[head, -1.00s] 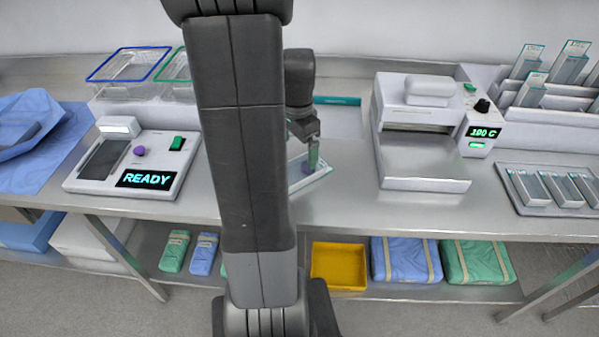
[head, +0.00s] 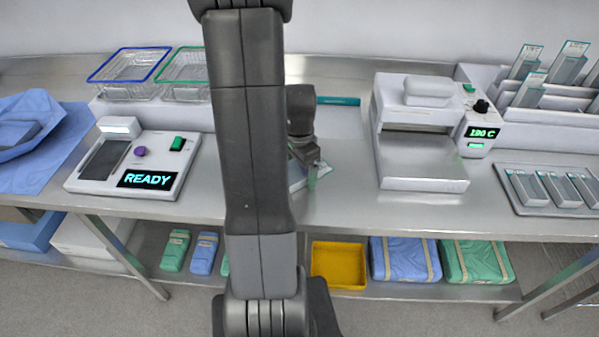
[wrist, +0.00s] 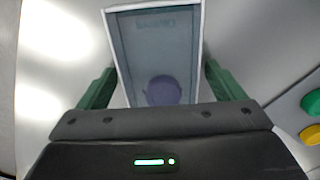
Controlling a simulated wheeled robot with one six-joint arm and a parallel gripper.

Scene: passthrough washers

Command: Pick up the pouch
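The pouch lies flat on the steel counter. In the wrist view the pouch (wrist: 160,50) is a grey-blue rectangle with a pale rim and a purple round item showing in its near part. In the head view only part of the pouch (head: 297,182) shows beside my arm. My gripper (wrist: 160,85) is open, with one green finger on each side of the pouch's near part. Whether the fingers touch its edges is unclear. In the head view my gripper (head: 312,175) is low over the pouch, mostly behind my arm.
A device reading READY (head: 125,165) stands left and a heated sealer (head: 424,165) right. A tray of pouches (head: 510,205) lies further right. Wire baskets (head: 130,75) stand behind. Clear counter lies between my gripper and the sealer. A yellow bin (head: 338,280) is below.

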